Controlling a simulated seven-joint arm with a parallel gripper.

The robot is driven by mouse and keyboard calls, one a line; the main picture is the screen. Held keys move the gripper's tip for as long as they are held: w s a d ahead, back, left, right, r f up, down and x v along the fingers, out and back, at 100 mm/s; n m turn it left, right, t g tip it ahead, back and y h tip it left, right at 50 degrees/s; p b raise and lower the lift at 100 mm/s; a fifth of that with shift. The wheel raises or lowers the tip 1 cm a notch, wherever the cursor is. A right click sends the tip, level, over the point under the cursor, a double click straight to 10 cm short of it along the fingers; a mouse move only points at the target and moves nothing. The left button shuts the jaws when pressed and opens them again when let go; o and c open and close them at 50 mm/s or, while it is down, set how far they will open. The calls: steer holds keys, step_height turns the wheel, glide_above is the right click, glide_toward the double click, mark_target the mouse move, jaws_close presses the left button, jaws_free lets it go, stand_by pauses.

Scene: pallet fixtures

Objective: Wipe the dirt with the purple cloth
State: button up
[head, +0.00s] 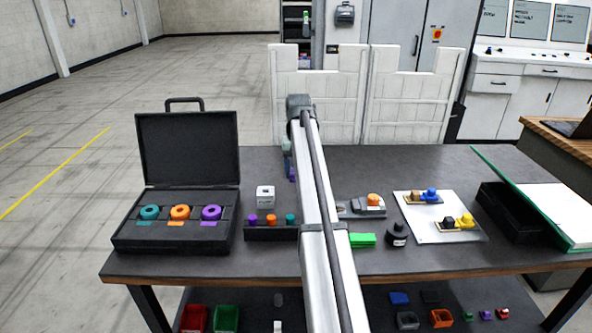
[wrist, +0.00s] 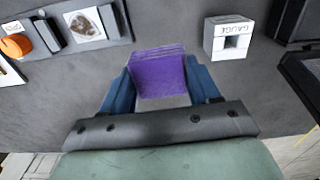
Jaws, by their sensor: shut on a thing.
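The purple cloth (wrist: 158,78) is a folded, layered block held between the two blue fingers of my gripper (wrist: 160,70) in the wrist view. My gripper is shut on it. The dirt (wrist: 86,22) is a brown smear on a white plate at the upper left of the wrist view. The cloth is to the right of the plate and apart from it. In the head view my arm hides the dirt and most of the gripper; a small purple bit of the cloth (head: 292,174) shows beside the arm.
A white gauge block (wrist: 229,38) stands right of the cloth in the wrist view, also left of my arm in the head view (head: 265,195). A grey fixture with an orange knob (head: 373,199) is right of the arm. An open black case (head: 137,233) stands at left.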

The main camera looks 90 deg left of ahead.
steer(key=w+d+m, duration=0.3)
steer(key=w+m, duration=0.3)
steer(key=m, duration=0.3)
steer(key=w+d+f+m, duration=0.1)
steer(key=w+d+m, duration=0.3)
steer(key=m, duration=0.5)
steer(key=shift+w+d, duration=0.25)
steer(key=shift+w, duration=0.8)
